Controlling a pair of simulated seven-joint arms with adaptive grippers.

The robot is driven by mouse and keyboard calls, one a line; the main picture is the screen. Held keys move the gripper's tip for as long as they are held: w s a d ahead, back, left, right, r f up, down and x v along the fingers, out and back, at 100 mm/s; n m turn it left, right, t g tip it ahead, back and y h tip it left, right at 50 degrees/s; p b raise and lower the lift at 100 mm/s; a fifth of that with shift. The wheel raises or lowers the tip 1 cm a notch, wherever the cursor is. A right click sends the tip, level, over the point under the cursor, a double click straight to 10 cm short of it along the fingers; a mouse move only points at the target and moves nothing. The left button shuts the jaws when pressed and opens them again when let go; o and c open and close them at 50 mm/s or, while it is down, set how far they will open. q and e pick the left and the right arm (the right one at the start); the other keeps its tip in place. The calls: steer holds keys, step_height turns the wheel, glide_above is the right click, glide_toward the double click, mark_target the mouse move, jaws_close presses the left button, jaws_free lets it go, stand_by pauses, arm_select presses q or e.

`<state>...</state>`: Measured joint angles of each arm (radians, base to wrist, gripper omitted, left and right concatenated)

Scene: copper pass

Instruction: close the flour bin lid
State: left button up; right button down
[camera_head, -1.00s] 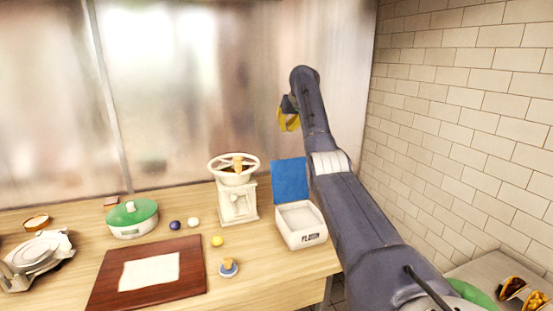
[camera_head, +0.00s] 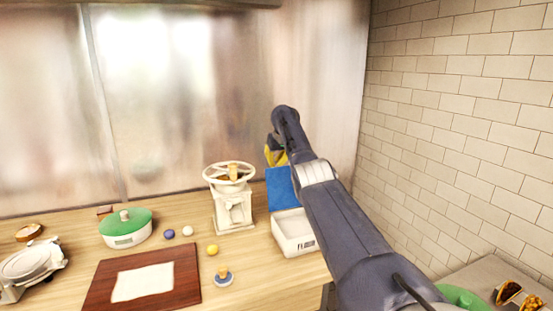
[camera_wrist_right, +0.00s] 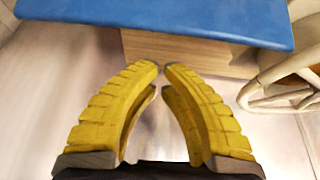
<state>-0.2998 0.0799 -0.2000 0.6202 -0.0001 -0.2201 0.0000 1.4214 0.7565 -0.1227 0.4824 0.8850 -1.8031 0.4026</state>
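The flour bin (camera_head: 299,244) is a white open-topped box with dark lettering on its front, at the right end of the counter. Its blue lid (camera_head: 281,190) stands raised at the bin's back edge. My right gripper (camera_head: 275,154) is at the lid's upper edge, seemingly behind it; I cannot tell if they touch. In the right wrist view the yellow fingers (camera_wrist_right: 165,67) have their tips together with nothing between them. The blue lid (camera_wrist_right: 160,18) spans the top of that view, beyond the fingertips. My left gripper is not in view.
A white grinder with a wheel (camera_head: 232,205) stands just left of the bin. A brick wall (camera_head: 460,140) is on the right.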

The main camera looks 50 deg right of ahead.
steer(key=shift+w+f, duration=0.1)
steer(key=shift+f, duration=0.55)
steer(key=shift+s, duration=0.2)
steer(key=shift+s+a+r, duration=0.2)
steer(key=shift+s+a, duration=0.15)
steer(key=shift+s, duration=0.35)
steer(key=shift+s+a+r, duration=0.2)
steer(key=shift+s+a, duration=0.15)
steer(key=shift+s, duration=0.3)
steer(key=shift+a+r, duration=0.1)
steer(key=shift+a, duration=0.05)
